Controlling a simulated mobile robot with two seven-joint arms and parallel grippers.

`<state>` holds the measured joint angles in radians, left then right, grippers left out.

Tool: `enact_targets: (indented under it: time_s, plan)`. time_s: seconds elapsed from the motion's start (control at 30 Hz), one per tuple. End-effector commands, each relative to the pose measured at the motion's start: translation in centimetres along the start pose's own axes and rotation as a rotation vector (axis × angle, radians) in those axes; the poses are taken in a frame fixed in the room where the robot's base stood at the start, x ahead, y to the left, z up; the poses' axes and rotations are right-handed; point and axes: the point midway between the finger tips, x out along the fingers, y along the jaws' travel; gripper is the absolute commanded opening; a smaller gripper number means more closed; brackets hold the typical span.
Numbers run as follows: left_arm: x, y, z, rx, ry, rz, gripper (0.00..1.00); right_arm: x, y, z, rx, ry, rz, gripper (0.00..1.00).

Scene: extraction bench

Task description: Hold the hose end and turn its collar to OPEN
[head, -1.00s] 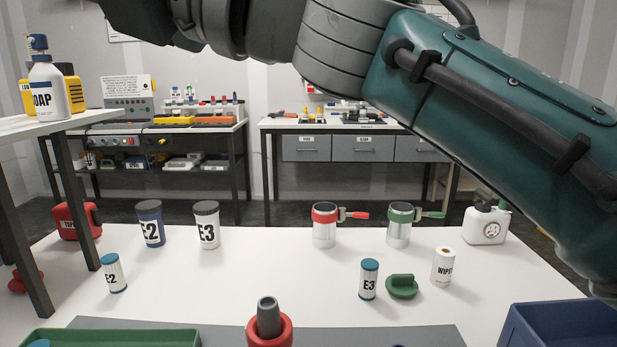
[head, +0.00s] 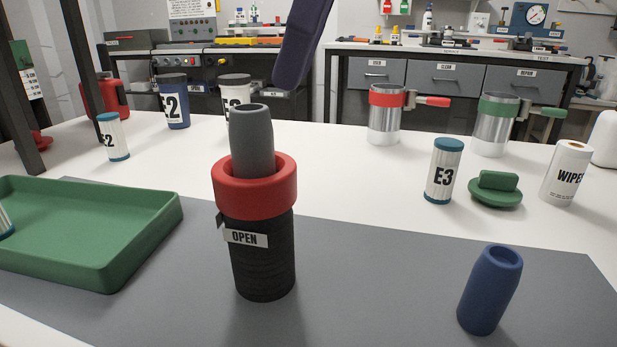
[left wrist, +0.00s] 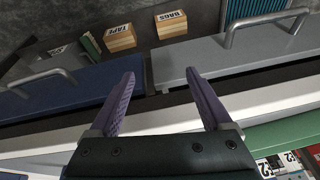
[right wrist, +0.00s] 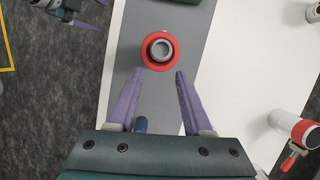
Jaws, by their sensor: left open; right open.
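The hose end (head: 262,260) stands upright on the grey mat, a black ribbed hose with a red collar (head: 257,190) around a grey nozzle (head: 251,140). A white OPEN label (head: 245,238) is on the black part, just below the collar. In the right wrist view, the collar (right wrist: 147,62) and nozzle (right wrist: 162,48) lie just beyond my open right fingertips (right wrist: 159,73), roughly centred between them. One purple finger of my right gripper hangs at the top of the head view, behind the nozzle. My left gripper (left wrist: 160,76) is open and empty, away from the hose.
A blue nozzle (head: 488,295) stands right of the hose. A green tray (head: 120,235) is left. The left wrist view shows a blue box (left wrist: 55,103) and grey box (left wrist: 250,50).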

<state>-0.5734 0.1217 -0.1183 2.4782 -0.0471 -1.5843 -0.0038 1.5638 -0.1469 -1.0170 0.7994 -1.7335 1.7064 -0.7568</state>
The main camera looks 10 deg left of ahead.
Motion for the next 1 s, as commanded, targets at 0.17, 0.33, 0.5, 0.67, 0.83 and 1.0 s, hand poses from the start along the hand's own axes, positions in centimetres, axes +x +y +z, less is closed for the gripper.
enact_targets:
  time_s: [0.17, 0.33, 0.5, 0.67, 0.83, 1.0]
  plan:
    - [-0.8, -6.2, -1.2, 0.009, 0.008, -0.279, 1.00, 0.0, 0.0, 0.1, 0.000, -0.003, 0.001, 0.50]
    - [-4.8, -14.5, -2.4, -0.009, 0.005, -0.696, 1.00, 0.0, 0.0, 0.1, 0.001, -0.004, 0.001, 0.50]
    - [-9.4, -18.2, -6.5, 0.417, 0.012, -1.101, 1.00, 0.0, 0.0, 0.1, 0.001, -0.005, 0.001, 0.50]
    - [-11.9, -13.8, -13.3, 1.208, -0.022, -1.469, 1.00, 0.0, 0.0, 0.1, 0.001, -0.005, 0.001, 0.50]
    - [-11.4, -3.9, -16.6, 1.989, -0.103, -1.828, 1.00, 0.0, 0.0, 0.1, 0.001, -0.005, 0.001, 0.50]
    - [-7.1, 2.3, -16.4, 2.386, -0.060, -1.929, 1.00, 0.0, 0.0, 0.1, 0.001, -0.005, 0.001, 0.50]
